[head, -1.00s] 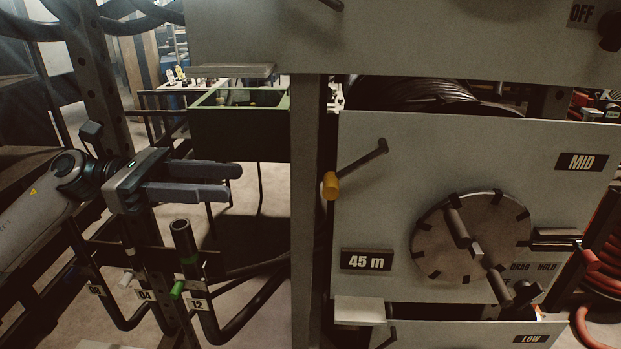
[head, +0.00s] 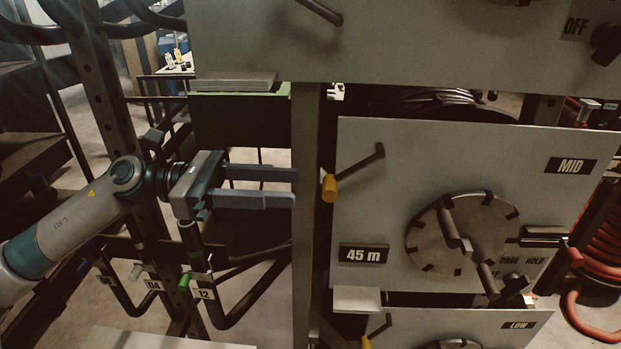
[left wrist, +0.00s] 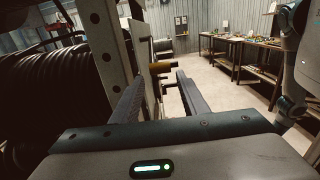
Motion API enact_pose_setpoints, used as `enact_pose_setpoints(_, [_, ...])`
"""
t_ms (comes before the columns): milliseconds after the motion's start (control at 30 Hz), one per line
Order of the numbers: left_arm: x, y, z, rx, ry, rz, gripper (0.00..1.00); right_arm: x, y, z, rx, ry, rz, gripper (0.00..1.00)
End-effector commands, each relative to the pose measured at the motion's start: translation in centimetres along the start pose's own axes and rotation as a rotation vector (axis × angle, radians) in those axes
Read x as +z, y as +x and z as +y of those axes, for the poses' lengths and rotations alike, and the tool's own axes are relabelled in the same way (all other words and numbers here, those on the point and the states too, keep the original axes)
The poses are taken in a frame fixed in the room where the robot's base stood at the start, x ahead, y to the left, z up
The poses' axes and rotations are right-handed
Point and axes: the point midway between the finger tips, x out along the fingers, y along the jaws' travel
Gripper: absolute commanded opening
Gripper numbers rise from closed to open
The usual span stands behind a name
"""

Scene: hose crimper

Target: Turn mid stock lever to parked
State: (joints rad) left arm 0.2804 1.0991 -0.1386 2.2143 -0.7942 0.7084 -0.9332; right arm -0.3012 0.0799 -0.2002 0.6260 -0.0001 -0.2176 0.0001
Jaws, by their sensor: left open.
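The MID panel (head: 500,150) is grey, with a label reading MID. At its left edge is a dark lever (head: 357,167) with a yellow knob (head: 329,188), pivoted at upper right and slanting down to the left. The yellow knob also shows in the left wrist view (left wrist: 161,66), ahead of the fingertips and roughly between them. My left gripper (head: 294,187) is open and empty, its fingers pointing right toward the knob, at about its height and a short way left of it. My right gripper is not in view.
A grey upright post (head: 305,240) stands close to the fingertips. The panel also carries a round disc with a bar handle (head: 440,235) and a 45 m plate (head: 364,256).

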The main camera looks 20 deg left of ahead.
Motion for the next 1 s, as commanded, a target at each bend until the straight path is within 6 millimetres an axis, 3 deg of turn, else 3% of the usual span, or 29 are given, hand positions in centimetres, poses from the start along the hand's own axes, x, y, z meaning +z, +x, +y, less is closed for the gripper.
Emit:
enact_pose_setpoints(100, [0.6,1.8,-0.1,-0.003,0.001,-0.003,0.41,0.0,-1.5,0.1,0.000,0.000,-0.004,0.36])
enact_pose_setpoints(400, [0.3,4.8,0.0,-0.002,0.001,-0.002,0.41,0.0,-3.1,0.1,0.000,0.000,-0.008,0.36])
enact_pose_setpoints(833, [0.0,5.4,-0.1,-0.002,0.000,-0.001,0.41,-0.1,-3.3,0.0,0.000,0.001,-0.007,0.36])
enact_pose_setpoints(867, [0.0,5.4,-0.1,-0.002,0.000,-0.001,0.38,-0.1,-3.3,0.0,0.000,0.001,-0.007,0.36])
enact_pose_setpoints(1000, [0.1,5.4,-0.1,-0.001,0.000,-0.001,0.05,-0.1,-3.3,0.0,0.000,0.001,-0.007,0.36])
